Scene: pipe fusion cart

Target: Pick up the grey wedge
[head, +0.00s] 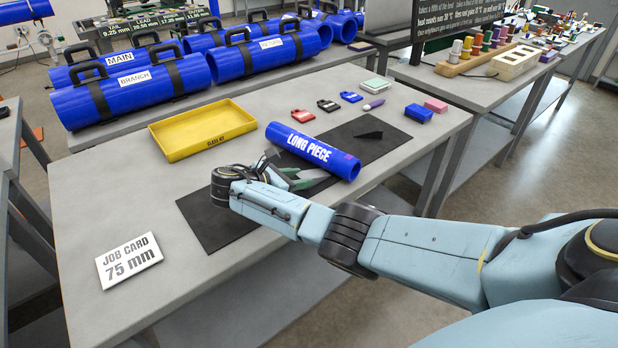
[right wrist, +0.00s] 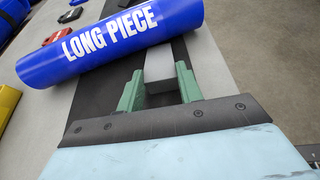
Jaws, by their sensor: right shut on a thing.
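The grey wedge (right wrist: 159,68) shows in the right wrist view as a grey block between the two green fingers of my right gripper (right wrist: 160,88). The gripper is shut on it, just beside the blue pipe marked LONG PIECE (right wrist: 125,38). In the head view my right gripper (head: 292,180) is low over the black mat (head: 215,225), on the near side of the long piece (head: 310,150). There the fingers and wrist partly hide the wedge. I cannot tell whether the wedge touches the mat. My left gripper is not in view.
A yellow tray (head: 200,130) stands behind the mat. A small black piece (head: 370,134) lies at the mat's right end. Small red, black and blue items lie behind the long piece. A job card (head: 129,261) lies at front left, with bare table around it.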

